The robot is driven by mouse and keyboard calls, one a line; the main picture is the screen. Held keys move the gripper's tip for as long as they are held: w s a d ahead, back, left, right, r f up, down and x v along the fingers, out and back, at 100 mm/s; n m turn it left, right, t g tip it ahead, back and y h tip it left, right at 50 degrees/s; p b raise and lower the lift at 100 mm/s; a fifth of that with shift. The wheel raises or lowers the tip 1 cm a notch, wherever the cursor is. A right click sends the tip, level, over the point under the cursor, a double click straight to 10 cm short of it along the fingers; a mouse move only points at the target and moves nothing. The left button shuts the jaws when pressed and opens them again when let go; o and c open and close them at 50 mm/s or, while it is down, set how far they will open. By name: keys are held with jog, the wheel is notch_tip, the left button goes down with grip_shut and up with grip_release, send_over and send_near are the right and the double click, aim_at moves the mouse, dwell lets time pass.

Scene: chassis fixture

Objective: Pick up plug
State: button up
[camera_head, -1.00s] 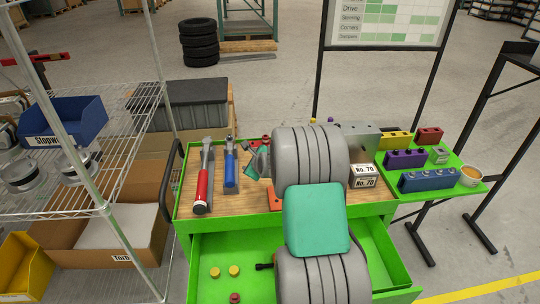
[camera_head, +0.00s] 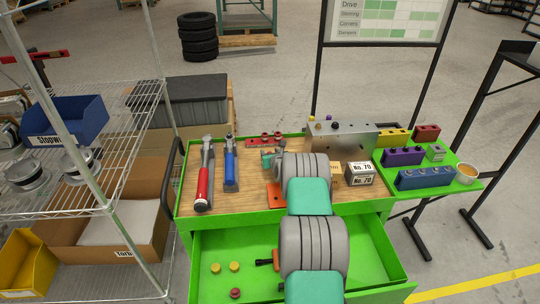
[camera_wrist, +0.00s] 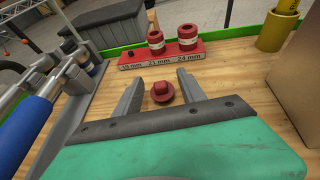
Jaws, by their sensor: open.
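A red plug (camera_wrist: 162,92) with a round flange and a raised knob lies on the wooden tabletop in the wrist view. My gripper (camera_wrist: 160,76) is open, with one grey finger on each side of the plug. The plug appears between the fingers and nothing is gripped. I cannot tell how far the fingers are above the wood. In the head view my arm hides the plug. Two yellow plugs (camera_head: 215,268) and a red plug (camera_head: 235,293) lie in the open green drawer (camera_head: 205,245).
A red socket holder (camera_wrist: 160,58) with two red sockets stands just beyond the plug. A metal block (camera_head: 343,137) is at the table's back.

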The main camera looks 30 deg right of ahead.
jog(key=shift+c, duration=0.3)
jog(key=shift+s+f, duration=0.1)
grip_shut()
jog(key=shift+a, duration=0.1)
